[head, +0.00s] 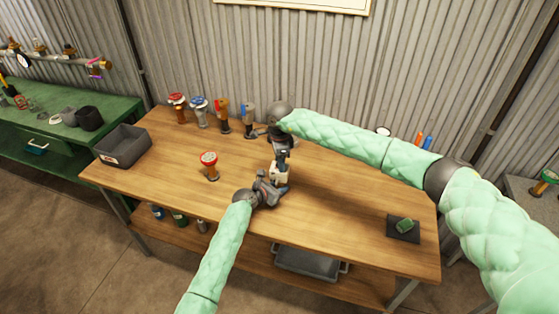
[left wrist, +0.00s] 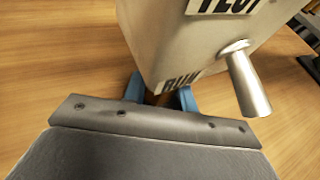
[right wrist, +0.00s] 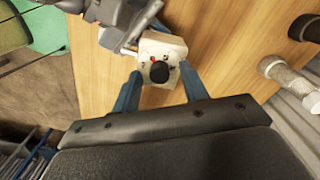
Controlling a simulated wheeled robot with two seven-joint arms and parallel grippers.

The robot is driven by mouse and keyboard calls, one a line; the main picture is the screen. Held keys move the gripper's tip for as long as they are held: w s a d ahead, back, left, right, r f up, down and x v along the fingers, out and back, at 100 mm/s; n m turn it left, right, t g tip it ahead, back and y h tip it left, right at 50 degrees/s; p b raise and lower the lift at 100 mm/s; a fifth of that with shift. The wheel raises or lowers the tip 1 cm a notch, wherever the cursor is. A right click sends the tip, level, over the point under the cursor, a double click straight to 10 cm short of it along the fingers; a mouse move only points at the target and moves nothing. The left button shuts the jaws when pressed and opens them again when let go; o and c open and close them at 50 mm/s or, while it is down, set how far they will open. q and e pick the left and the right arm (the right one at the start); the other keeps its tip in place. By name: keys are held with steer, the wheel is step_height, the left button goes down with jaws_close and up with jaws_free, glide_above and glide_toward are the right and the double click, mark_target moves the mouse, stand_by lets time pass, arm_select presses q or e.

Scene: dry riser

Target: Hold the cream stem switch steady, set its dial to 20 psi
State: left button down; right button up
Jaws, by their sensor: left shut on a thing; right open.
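The cream stem switch (head: 279,174) stands upright near the middle of the wooden table. My left gripper (head: 272,187) is shut on its lower part from the front; in the left wrist view the cream body (left wrist: 190,45) shows "TEST" and "RUN" labels and a metal lever (left wrist: 245,80), with blue fingers at its base. My right gripper (head: 282,152) is above the switch. In the right wrist view its open blue fingers (right wrist: 160,90) lie on either side of the dial's black knob (right wrist: 160,72), apart from it. The dial's setting is too small to read.
A red-topped valve (head: 210,165) stands left of the switch. Several valves (head: 222,115) line the table's back. A grey bin (head: 122,146) is at the left end. A dark pad with a green block (head: 404,226) lies at the right.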

steer(key=shift+c, duration=0.2)
jaws_close()
steer(key=m, duration=0.5)
steer(key=shift+m, duration=0.4)
steer(key=m, duration=0.5)
steer(key=shift+m, duration=0.3)
stand_by(0.5)
steer(key=shift+o, duration=0.2)
jaws_free()
